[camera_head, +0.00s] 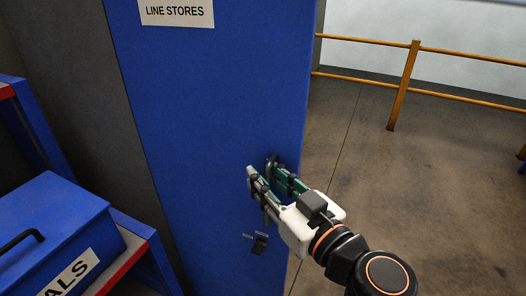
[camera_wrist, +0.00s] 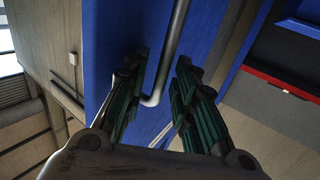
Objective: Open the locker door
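The locker door (camera_head: 200,90) is a tall blue panel with a "LINE STORES" label at its top. No opening gap shows along it. In the wrist view the blue door (camera_wrist: 215,40) carries a grey metal bar handle (camera_wrist: 171,60) with a bent end. My gripper (camera_head: 262,176) is at the lower right part of the door and hides most of the handle in the head view. In the wrist view my gripper (camera_wrist: 162,62) is open, with the bar passing between its two green-padded fingers. I cannot tell whether either finger touches the bar.
A small black lock-like piece (camera_head: 259,244) hangs on the door below my gripper. A blue box (camera_head: 50,225) sits on a red-edged blue shelf (camera_head: 135,262) at the left. A yellow railing (camera_head: 403,85) stands at the back right. The floor (camera_head: 430,180) right of the locker is clear.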

